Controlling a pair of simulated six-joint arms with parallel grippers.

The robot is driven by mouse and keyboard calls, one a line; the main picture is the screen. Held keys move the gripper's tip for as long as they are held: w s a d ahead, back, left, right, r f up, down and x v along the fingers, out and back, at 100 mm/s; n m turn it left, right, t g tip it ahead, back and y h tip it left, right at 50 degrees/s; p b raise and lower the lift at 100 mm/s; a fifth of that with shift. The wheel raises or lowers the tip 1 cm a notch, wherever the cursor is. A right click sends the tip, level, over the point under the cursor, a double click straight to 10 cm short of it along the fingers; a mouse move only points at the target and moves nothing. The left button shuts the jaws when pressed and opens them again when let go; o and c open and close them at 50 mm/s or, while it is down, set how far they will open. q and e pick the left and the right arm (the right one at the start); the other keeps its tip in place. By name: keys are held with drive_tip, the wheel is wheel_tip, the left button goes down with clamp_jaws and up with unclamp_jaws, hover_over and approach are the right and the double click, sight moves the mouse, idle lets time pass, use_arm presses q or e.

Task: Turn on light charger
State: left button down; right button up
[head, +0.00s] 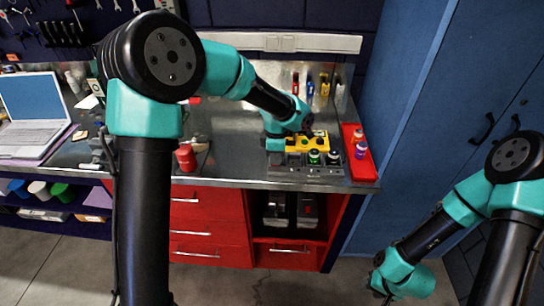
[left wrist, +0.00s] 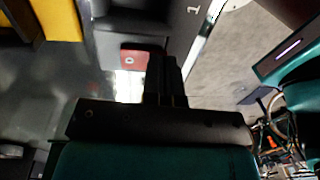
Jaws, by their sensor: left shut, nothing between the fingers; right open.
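The light charger (head: 292,172) is a grey-black unit at the front edge of the bench, with green-topped lights (head: 314,157) standing in its slots. My left gripper (left wrist: 165,65) is shut and empty. In the left wrist view its fingertips are right beside a small red switch (left wrist: 135,59) on the dark charger body, which carries a numeral 1. I cannot tell whether they touch it. My right gripper (head: 380,286) is open, low at the right, away from the bench.
A yellow block (head: 310,143) stands behind the charger. A red tray (head: 369,172) with orange and purple lights lies to its right. A red can (head: 186,158) and a laptop (head: 30,110) are further left. The blue cabinet (head: 440,130) borders the right side.

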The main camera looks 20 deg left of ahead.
use_arm(q)
drive_tip(key=shift+s+a+f, duration=0.1)
drive_tip(key=shift+a, duration=0.05)
drive_tip(key=shift+w+r, duration=0.35)
drive_tip(key=shift+w, duration=0.45)
wheel_tip(320, 180, up, 14)
drive_tip(key=s, duration=0.1)
drive_tip(key=shift+s, duration=0.35)
idle(0.3)
drive_tip(key=shift+f, duration=0.1)
